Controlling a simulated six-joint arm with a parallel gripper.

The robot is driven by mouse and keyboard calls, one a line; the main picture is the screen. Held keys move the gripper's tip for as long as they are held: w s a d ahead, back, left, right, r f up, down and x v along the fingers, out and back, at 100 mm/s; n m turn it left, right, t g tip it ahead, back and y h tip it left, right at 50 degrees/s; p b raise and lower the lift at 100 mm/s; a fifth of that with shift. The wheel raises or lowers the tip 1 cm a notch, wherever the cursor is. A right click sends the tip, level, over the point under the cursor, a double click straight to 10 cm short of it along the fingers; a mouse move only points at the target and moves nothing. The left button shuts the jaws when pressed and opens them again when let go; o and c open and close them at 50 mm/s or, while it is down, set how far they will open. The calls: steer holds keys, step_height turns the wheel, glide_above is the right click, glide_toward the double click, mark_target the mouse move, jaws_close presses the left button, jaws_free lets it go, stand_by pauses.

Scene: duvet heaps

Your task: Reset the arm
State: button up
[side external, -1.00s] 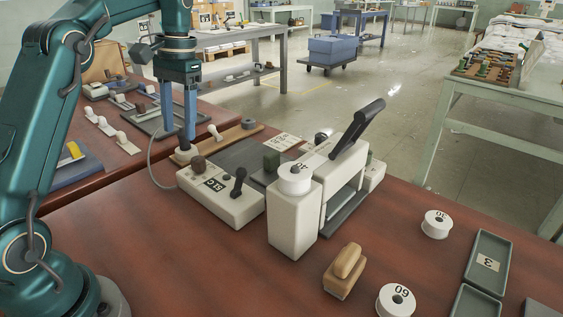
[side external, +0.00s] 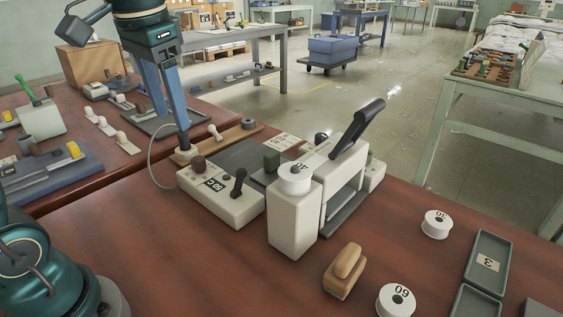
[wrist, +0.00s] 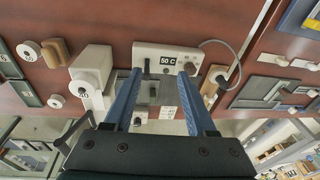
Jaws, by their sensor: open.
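My gripper (side external: 172,130) has two long blue fingers. They are spread apart with nothing between them. In the side external view it hangs tilted at the upper left, and one fingertip appears close to the back left of the white control box (side external: 222,207). In the wrist view my gripper (wrist: 158,74) shows its fingers apart, with the control box (wrist: 150,52) and its "50 C" label beyond and between the tips. I cannot tell the exact height of the fingers above the table.
A white press (side external: 294,222) with a black lever (side external: 358,128) stands right of the control box. A wooden-handled block (side external: 344,271), white spools (side external: 437,224) and grey trays (side external: 488,262) lie to the right. A second bench with tools (side external: 45,165) is at left.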

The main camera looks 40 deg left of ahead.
steer(key=s+d+f+t+h, duration=0.1)
steer(key=s+d+f+t, duration=0.3)
steer(key=s+d+f, duration=0.3)
step_height(320, 180, down, 2)
steer(key=shift+s+f+m, duration=0.1)
steer(key=shift+s+m, duration=0.2)
steer(key=shift+s, duration=0.35)
